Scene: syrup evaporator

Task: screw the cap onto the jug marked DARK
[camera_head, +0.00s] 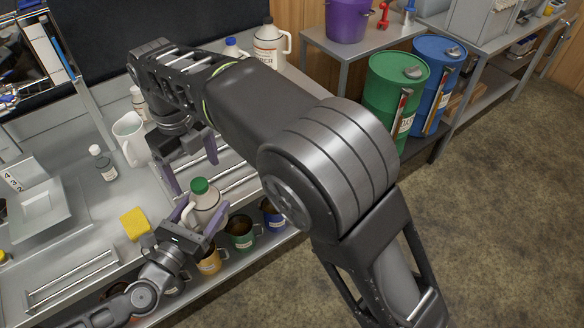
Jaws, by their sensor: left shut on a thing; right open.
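A pale jug (207,201) stands upright near the front edge of the metal bench, with a green cap (200,186) on its top. I cannot tell how tightly the cap sits. My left gripper (200,223) is shut on the jug, low on its body, which hides that part and any label there. My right gripper (192,173) is open and empty, above and slightly left of the green cap, its fingers pointing down. Another jug with a dark cap (268,42) and a blue-capped jug (232,48) stand at the back; no label reads clearly as DARK.
Several mugs, one green (240,233), sit on a lower shelf. My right arm hides part of the bench.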

